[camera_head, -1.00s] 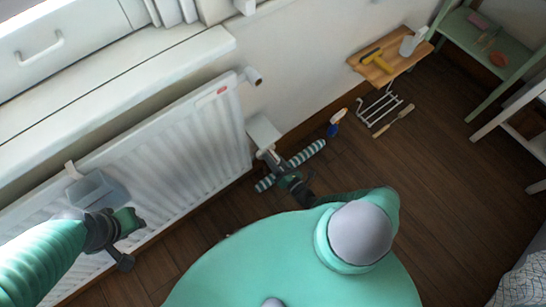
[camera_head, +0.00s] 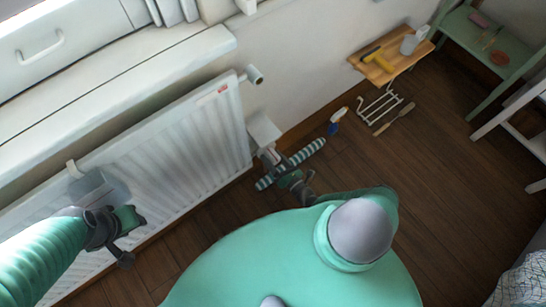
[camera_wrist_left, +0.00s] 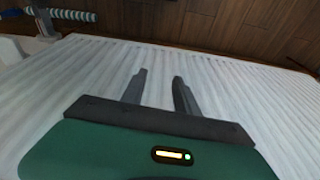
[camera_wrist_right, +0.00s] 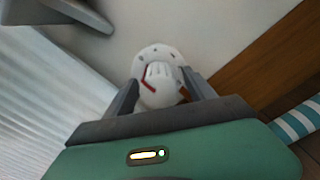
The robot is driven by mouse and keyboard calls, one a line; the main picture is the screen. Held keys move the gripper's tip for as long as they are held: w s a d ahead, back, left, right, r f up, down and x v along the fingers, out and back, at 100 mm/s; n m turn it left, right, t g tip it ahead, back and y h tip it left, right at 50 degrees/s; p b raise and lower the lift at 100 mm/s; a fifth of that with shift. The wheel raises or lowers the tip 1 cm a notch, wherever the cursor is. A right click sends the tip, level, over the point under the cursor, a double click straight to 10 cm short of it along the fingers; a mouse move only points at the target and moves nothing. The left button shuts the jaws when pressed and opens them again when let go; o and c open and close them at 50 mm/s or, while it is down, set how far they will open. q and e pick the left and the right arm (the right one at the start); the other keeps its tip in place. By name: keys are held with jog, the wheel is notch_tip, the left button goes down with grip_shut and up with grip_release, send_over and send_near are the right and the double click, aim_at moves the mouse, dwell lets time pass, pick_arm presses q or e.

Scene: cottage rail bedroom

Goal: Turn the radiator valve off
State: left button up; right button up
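In the right wrist view a round white valve knob (camera_wrist_right: 158,76) has a ribbed middle, small marks around its rim and red marks at its lower left and lower right. My right gripper (camera_wrist_right: 163,88) is open, with its fingers on either side of the knob. I cannot tell whether they touch it. In the head view my right gripper (camera_head: 269,156) is by the wall below a white box (camera_head: 263,130), and the knob is hidden. My left gripper (camera_head: 132,238) is open and empty in front of the white radiator (camera_head: 185,140); its parted fingers show in the left wrist view (camera_wrist_left: 160,78).
A white cylindrical fitting (camera_head: 254,75) sticks out at the radiator's upper right corner. A teal-striped roll (camera_head: 306,152) lies behind my right gripper. A wooden shelf (camera_head: 392,70) is further right.

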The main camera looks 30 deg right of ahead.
jog(key=shift+d+r, duration=0.1)
jog(key=shift+r, duration=0.05)
jog(key=shift+s, duration=0.25)
jog(key=s+d+p, duration=0.1)
jog(key=s+p, duration=0.1)
jog(key=s, duration=1.4)
jog(key=shift+s+d, duration=0.15)
